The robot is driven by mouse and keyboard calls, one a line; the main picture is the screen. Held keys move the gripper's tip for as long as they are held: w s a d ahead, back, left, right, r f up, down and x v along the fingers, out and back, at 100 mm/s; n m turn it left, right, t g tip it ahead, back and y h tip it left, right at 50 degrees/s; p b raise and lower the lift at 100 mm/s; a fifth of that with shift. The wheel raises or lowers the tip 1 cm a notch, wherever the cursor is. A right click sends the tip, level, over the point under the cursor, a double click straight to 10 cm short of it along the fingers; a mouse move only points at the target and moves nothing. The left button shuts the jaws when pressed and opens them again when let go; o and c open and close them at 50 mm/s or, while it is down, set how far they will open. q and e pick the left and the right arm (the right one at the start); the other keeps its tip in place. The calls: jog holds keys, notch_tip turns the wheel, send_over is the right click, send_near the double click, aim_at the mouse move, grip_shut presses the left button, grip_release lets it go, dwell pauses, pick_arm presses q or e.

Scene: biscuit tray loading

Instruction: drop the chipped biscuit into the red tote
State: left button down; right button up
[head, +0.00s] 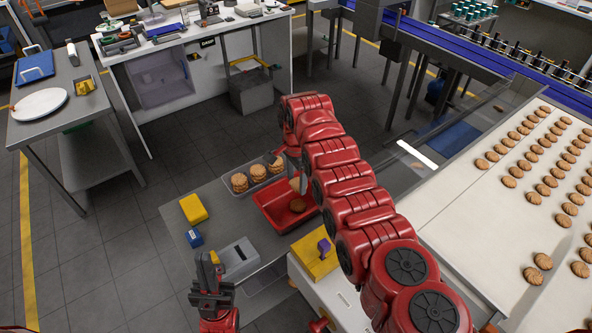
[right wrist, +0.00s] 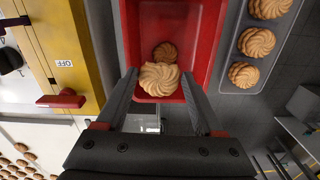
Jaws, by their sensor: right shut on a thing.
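My right gripper (right wrist: 158,88) is shut on a pale swirled biscuit (right wrist: 160,78), held over the red tote (right wrist: 205,22) near its edge in the right wrist view. I cannot make out a chip on it. A darker biscuit (right wrist: 166,51) lies inside the tote, partly behind the held one. In the head view the red tote (head: 268,208) stands on the grey table, and a brown biscuit (head: 297,205) shows in it. My right arm hides part of the tote and most of the right gripper. My left gripper (head: 208,262) is away at the front; its opening is unclear.
A grey tray (head: 236,192) with biscuit stacks stands beside the tote. A yellow block (head: 193,208), a blue box (head: 194,238) and a grey container (head: 238,256) are to the left. A white conveyor (head: 470,215) with many biscuits is at right.

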jog(key=shift+a+f+b, duration=0.2)
jog(key=shift+f+b, duration=0.15)
jog(key=shift+f, duration=0.25)
notch_tip(320, 180, down, 4)
jog(key=b, duration=0.3)
jog(key=shift+d, duration=0.1)
jog(key=shift+w+f+b, duration=0.1)
jog(key=shift+f+b, duration=0.4)
jog(key=shift+f, duration=0.1)
jog(key=shift+r, duration=0.1)
jog(key=o, duration=0.8)
